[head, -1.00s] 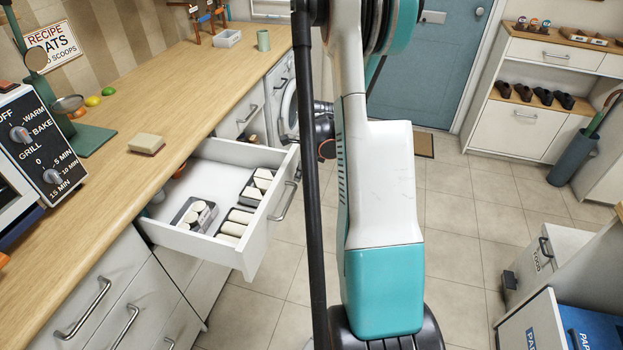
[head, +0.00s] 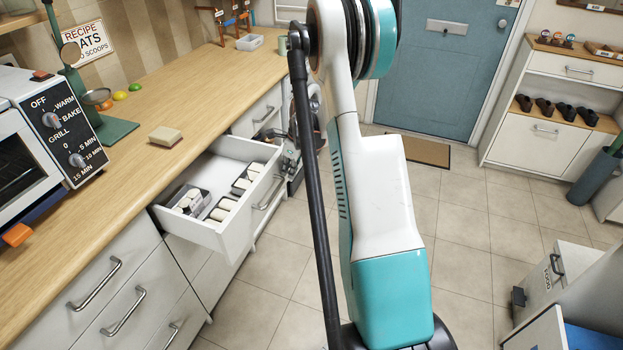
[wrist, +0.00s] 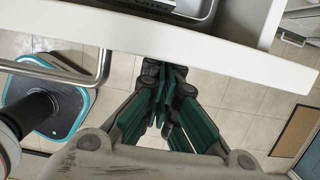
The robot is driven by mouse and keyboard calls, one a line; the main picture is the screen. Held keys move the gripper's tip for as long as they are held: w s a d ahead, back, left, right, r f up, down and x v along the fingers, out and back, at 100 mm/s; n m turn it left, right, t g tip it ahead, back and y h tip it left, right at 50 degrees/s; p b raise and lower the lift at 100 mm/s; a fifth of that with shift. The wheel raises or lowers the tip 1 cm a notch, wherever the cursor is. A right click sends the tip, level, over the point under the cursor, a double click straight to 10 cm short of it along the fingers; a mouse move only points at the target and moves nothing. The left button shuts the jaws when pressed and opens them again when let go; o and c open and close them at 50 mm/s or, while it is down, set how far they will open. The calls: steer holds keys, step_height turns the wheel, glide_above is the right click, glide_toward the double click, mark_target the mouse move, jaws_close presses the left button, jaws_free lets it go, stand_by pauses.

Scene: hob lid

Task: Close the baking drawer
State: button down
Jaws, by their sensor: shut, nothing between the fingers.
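The baking drawer, with its white front (head: 240,222), is pulled partly out from under the wooden counter. Dark-edged containers with pale rolls (head: 222,208) and a grey tray of white items (head: 188,199) lie in it. In the head view my gripper (head: 290,162) is at the far end of the drawer front, on its outer side, partly hidden by my arm. In the wrist view the drawer front (wrist: 200,50) crosses the top, with its bar handle (wrist: 103,68) at left. My gripper (wrist: 165,75) is shut and empty, tips at the front's lower edge; contact cannot be told.
The counter (head: 150,165) holds a toaster oven (head: 50,125), a green scale (head: 110,128) and a sponge-like block (head: 165,136). Closed drawers (head: 115,300) flank the open one. The tiled floor (head: 285,290) before it is clear. A food bin (head: 550,275) stands at right.

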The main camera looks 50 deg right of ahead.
steer(key=p, duration=0.1)
glide_above(239, 173)
steer(key=shift+d, duration=0.1)
stand_by(0.5)
